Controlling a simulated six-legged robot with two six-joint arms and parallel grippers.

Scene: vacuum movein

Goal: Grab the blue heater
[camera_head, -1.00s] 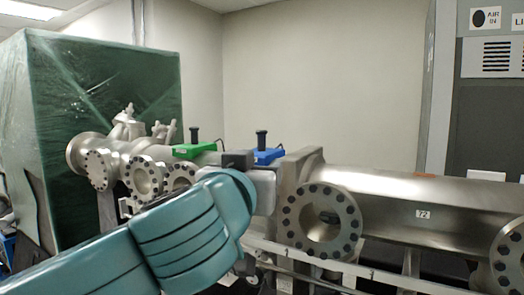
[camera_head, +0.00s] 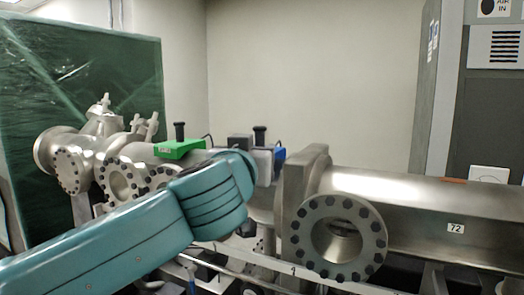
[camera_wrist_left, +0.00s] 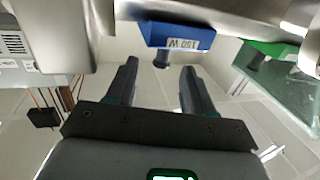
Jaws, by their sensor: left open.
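The blue heater (camera_head: 279,154) sits on the steel pipework in the middle of the head view. Its black knob (camera_head: 260,133) stands upright on top, and my arm's end hides most of its blue body. In the left wrist view, which looks upside down, the blue heater (camera_wrist_left: 180,36) shows a white "160 W" label and its black knob. My left gripper (camera_wrist_left: 158,63) is open, with its two fingers pointing towards the heater and the knob between their tips in the picture. I see no contact. In the head view its fingers are hidden. My right gripper is out of view.
A green heater (camera_head: 180,149) with a black knob sits to the left on the pipe. A large flanged steel pipe (camera_head: 420,205) fills the right. A green wrapped crate (camera_head: 85,75) stands at the left, a grey cabinet (camera_head: 490,110) at the right.

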